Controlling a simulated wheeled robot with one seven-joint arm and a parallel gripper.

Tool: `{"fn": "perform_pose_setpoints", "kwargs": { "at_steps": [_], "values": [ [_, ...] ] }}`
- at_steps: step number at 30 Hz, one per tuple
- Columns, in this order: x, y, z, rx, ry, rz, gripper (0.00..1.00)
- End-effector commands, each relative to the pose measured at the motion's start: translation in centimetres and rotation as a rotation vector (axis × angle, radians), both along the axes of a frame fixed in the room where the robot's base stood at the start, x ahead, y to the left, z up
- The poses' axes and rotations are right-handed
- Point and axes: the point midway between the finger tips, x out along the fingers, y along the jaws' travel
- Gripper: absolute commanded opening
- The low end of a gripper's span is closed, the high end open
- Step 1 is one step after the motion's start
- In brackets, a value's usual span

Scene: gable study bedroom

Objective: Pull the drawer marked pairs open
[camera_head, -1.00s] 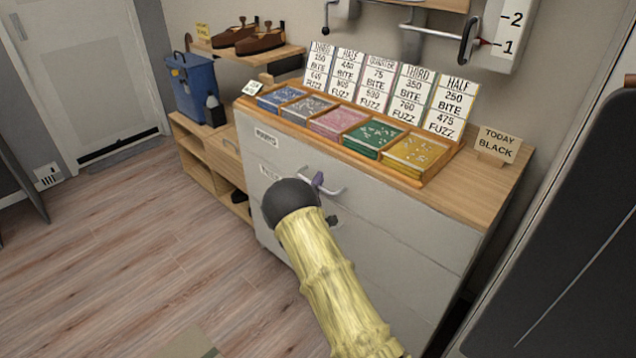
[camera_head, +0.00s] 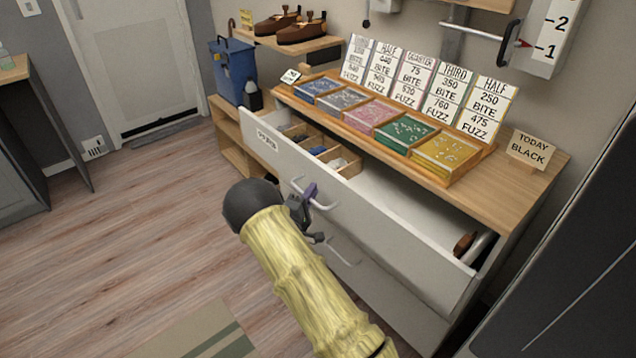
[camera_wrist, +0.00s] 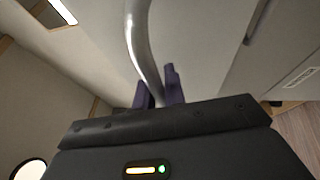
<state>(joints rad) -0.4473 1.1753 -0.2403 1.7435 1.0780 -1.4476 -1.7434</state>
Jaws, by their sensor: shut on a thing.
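The top drawer (camera_head: 385,225) of the white cabinet stands open, with a small label (camera_head: 267,139) on its front that I cannot read for sure. My gripper (camera_head: 308,194) is at this drawer's curved metal handle (camera_head: 325,207), its purple fingers shut on the bar. In the wrist view the handle (camera_wrist: 140,45) runs between the fingers of my gripper (camera_wrist: 158,92). The lower drawer front is largely hidden behind the open drawer and my arm, and its label does not show.
Wooden dividers (camera_head: 345,169) with small items fill the drawer's left part; a brown item (camera_head: 464,244) lies at its right end. A tray of coloured boxes (camera_head: 403,137) and a sign (camera_head: 530,149) stand on the cabinet top. Floor at left is clear.

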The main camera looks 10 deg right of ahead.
Motion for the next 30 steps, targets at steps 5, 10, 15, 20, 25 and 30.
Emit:
{"fn": "perform_pose_setpoints", "kwargs": {
  "at_steps": [5, 10, 15, 20, 25, 30],
  "values": [
    [-2.3, 4.6, 0.0, 0.001, 0.005, 0.004, 0.00],
    [-3.9, 7.7, -0.1, 0.000, 0.004, 0.002, 0.00],
    [-5.0, 9.8, -0.1, 0.002, 0.004, 0.001, 0.00],
    [-5.4, 10.6, -0.2, 0.001, 0.004, -0.001, 0.00],
    [-5.5, 10.7, -0.2, 0.001, 0.004, -0.003, 0.00],
    [-5.5, 10.7, -0.2, 0.001, 0.004, -0.003, 0.00]
  ]
}}
